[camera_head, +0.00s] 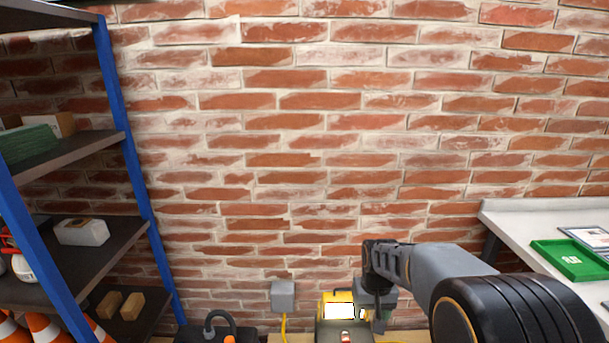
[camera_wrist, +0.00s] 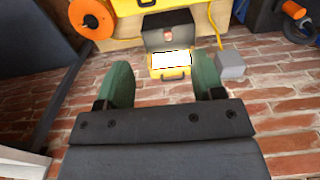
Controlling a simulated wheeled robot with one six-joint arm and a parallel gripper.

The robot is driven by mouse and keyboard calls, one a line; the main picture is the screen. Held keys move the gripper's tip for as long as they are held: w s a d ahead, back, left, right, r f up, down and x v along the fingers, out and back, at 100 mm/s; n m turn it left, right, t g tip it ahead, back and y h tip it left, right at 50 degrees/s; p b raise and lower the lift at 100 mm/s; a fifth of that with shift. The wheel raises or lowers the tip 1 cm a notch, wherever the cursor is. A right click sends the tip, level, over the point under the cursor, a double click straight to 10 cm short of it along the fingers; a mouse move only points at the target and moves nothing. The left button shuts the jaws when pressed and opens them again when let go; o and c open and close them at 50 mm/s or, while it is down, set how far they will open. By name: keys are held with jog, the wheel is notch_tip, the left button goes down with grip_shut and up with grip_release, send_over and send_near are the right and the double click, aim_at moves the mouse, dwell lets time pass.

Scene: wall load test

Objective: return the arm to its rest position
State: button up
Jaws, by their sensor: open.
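My gripper (camera_wrist: 167,82) shows in the wrist view with its two green fingers wide apart and nothing between them. Beyond the fingertips, a yellow and dark grey device (camera_wrist: 168,45) with a bright white panel stands near the brick wall. In the head view my arm reaches in from the lower right, its end beside the same yellow device (camera_head: 338,311) at the bottom. The gripper's fingers cannot be made out clearly in the head view. I cannot tell the exact gap between the gripper and the device.
A blue-framed shelf (camera_head: 125,140) stands at left, with orange cones (camera_head: 45,328) low down. A white table (camera_head: 510,222) with a green tray (camera_head: 568,262) stands at right. A grey wall box (camera_head: 283,296) with a yellow cable is left of the device. The wall's middle is bare.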

jog(key=s+r+t+p, duration=0.1)
jog(key=s+r+p, duration=0.3)
jog(key=r, duration=0.4)
jog(key=s+r+t+p, duration=0.1)
jog(key=s+r+p, duration=0.4)
jog(key=r, duration=0.4)
jog(key=s+r+t+p, duration=0.1)
jog(key=s+r+p, duration=0.4)
jog(key=r, duration=0.4)
jog(key=shift+r+t+p, duration=0.2)
jog(key=shift+t+p, duration=0.2)
jog(key=shift+p, duration=0.35)
